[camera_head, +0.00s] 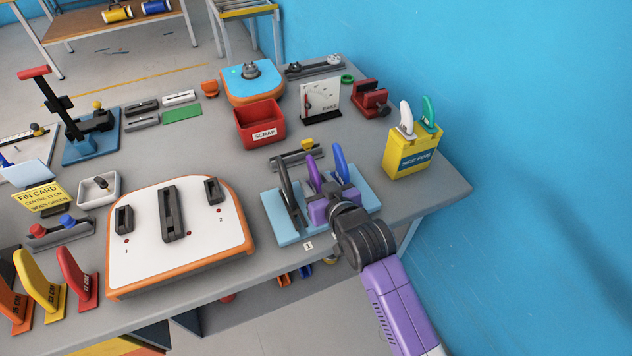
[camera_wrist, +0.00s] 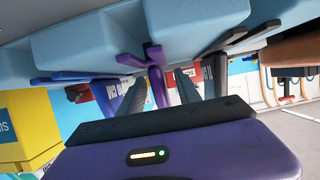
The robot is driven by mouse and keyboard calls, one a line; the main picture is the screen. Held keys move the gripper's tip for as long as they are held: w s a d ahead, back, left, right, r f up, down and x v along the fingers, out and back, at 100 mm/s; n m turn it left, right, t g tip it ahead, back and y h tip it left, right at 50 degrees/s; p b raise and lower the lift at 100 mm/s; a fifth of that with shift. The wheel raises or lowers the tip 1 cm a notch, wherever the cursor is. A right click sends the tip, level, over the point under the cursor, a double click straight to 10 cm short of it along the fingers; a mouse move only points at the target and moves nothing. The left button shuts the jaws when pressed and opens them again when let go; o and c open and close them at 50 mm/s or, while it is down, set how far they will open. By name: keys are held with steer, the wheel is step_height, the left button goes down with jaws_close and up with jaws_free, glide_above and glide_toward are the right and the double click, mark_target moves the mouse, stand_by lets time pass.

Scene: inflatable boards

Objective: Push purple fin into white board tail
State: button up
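The purple fin (camera_head: 312,170) stands in a light blue rack (camera_head: 285,232), between a black fin (camera_head: 288,190) on the left and a blue fin (camera_head: 340,162) on the right. My gripper (camera_head: 327,190) is low at the rack, close to the purple fin and partly covering it. In the wrist view the purple fin (camera_wrist: 158,82) lies between my two grey fingers (camera_wrist: 160,96), with gaps on both sides; the fingers look open. The white board tail (camera_head: 142,254), orange-edged, lies flat to the left, with a long dark centre box (camera_head: 170,212) and two shorter side boxes.
A yellow bin (camera_head: 405,160) with white and green fins stands right of the rack. A red scrap box (camera_head: 262,128) and a grey holder (camera_head: 295,157) are behind. Yellow and red fins (camera_head: 78,280) stand left of the board. The table's front edge is near.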

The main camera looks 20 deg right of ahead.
jaws_close()
steer(key=shift+r, duration=0.1)
